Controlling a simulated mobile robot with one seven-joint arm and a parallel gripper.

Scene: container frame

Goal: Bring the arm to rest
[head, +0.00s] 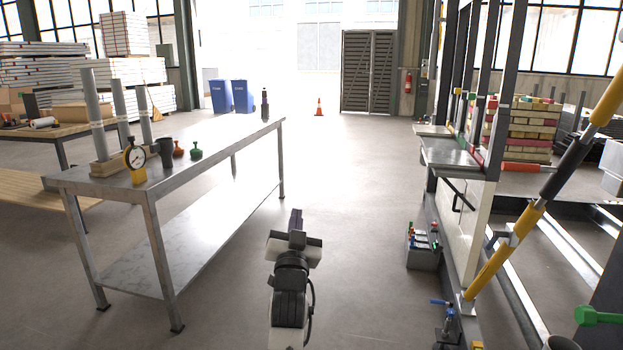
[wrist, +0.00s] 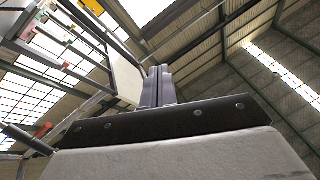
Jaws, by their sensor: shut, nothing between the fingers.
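My arm rises from the bottom middle of the head view, with my gripper (head: 296,217) at its upper end over bare floor. The gripper stands between the metal table and the frame on the right and touches neither. In the wrist view the two fingers of my gripper (wrist: 159,72) lie side by side with no gap and nothing between them. The wrist camera looks up toward the roof beams.
A metal table (head: 176,168) on the left holds a dial gauge (head: 135,160), a dark cup and small coloured weights. On the right stands a frame with a shelf (head: 455,158) and a yellow-black bar (head: 545,190). A grey box (head: 422,252) sits low beside it. The middle aisle floor is clear.

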